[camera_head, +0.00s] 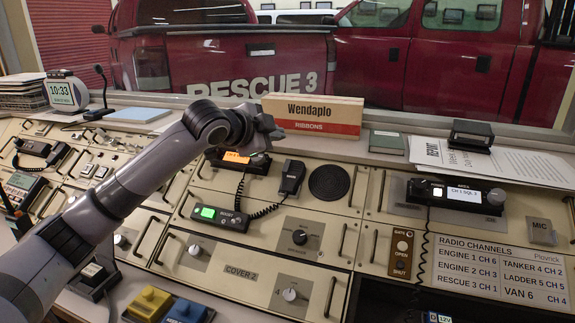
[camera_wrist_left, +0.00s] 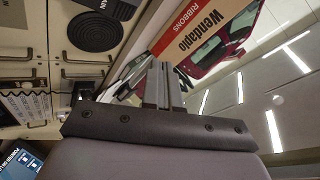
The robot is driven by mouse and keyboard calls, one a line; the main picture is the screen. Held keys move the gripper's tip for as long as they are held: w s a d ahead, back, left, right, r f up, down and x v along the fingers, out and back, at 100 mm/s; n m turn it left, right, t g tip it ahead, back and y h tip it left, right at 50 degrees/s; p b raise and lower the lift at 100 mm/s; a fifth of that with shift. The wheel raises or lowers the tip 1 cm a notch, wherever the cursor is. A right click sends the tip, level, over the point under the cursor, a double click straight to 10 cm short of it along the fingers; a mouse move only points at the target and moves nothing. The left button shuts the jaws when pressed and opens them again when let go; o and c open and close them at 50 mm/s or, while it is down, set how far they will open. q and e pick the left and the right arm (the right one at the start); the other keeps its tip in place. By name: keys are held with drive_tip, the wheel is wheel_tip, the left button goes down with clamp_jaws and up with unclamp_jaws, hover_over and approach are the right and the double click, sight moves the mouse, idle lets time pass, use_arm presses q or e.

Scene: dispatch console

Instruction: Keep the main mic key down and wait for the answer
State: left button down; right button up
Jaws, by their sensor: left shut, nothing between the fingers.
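No key that I can read as the main mic key is clear in view. A gooseneck desk mic (camera_head: 99,112) stands at the back left, away from my grippers. A black hand mic (camera_head: 292,178) on a coiled cord rests on the panel, right of the orange-lit radio (camera_head: 238,160). My left gripper (camera_head: 270,128) is shut and empty, in front of the Wendaplo ribbons box and above the orange-lit radio's area. Its closed fingers (camera_wrist_left: 165,85) show in the left wrist view, pressing no key that I can see. My right gripper is not in view.
The Wendaplo box (camera_head: 313,115) stands on the ledge behind my left gripper. A green-lit radio (camera_head: 221,217) and a right-hand radio (camera_head: 456,196) sit on the panel. A yellow block (camera_head: 149,302) and a blue one (camera_head: 186,311) are at the front. Handles and knobs stick up.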

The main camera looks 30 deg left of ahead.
sight(287, 166)
use_arm(q)
drive_tip(key=w+f+b, duration=0.1)
drive_tip(key=f, duration=0.1)
drive_tip(key=w+f+b, duration=0.1)
drive_tip(key=f, duration=0.1)
drive_tip(key=w+a+f+b, duration=0.1)
drive_tip(key=f+b, duration=0.1)
drive_tip(key=shift+w, duration=0.4)
drive_tip(key=shift+w+f, duration=0.35)
drive_tip(key=shift+f, duration=0.15)
drive_tip(key=shift+w+f, duration=0.1)
drive_tip(key=shift+f, duration=0.1)
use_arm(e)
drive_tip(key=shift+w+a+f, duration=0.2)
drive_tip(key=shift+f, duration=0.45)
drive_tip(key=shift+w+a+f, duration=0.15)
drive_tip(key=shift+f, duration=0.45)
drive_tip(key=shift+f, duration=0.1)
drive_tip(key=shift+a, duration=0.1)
